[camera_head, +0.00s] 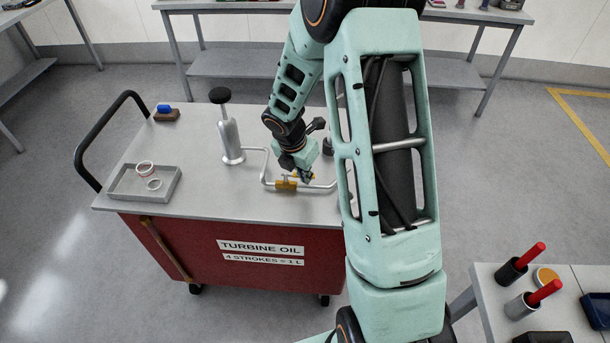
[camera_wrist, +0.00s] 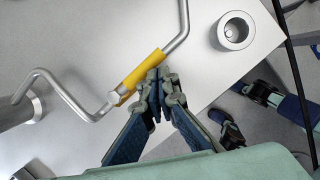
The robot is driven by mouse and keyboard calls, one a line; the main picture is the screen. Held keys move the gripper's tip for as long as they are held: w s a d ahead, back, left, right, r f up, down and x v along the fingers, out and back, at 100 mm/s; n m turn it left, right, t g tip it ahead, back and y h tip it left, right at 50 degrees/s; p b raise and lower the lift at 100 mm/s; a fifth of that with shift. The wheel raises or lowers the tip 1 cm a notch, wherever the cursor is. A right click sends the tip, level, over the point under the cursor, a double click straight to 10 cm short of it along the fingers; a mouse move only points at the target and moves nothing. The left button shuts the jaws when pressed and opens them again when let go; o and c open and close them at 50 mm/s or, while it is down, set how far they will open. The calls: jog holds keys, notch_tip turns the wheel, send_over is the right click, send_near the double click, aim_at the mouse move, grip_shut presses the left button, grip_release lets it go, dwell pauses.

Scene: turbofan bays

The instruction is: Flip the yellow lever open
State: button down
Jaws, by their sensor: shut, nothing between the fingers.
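The yellow lever (camera_head: 286,185) sits on a bent grey pipe (camera_head: 317,187) on top of the red cart. In the wrist view the yellow lever (camera_wrist: 138,76) lies roughly in line with the pipe (camera_wrist: 72,97), with a metal fitting at its lower left end. My gripper (camera_head: 306,177) is over the cart top, close to the lever. In the wrist view my gripper (camera_wrist: 158,79) is shut and empty, its fingertips right beside the lever's edge. I cannot tell whether they touch it. The fingers hide a little of the lever's side.
A silver hand pump (camera_head: 230,140) with a black knob stands left of the lever. A grey tray (camera_head: 118,184) with rings and a blue-handled item (camera_head: 165,112) are farther left. A hollow metal cup (camera_wrist: 235,31) stands near the lever.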

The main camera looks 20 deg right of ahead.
jog(key=v, duration=1.2)
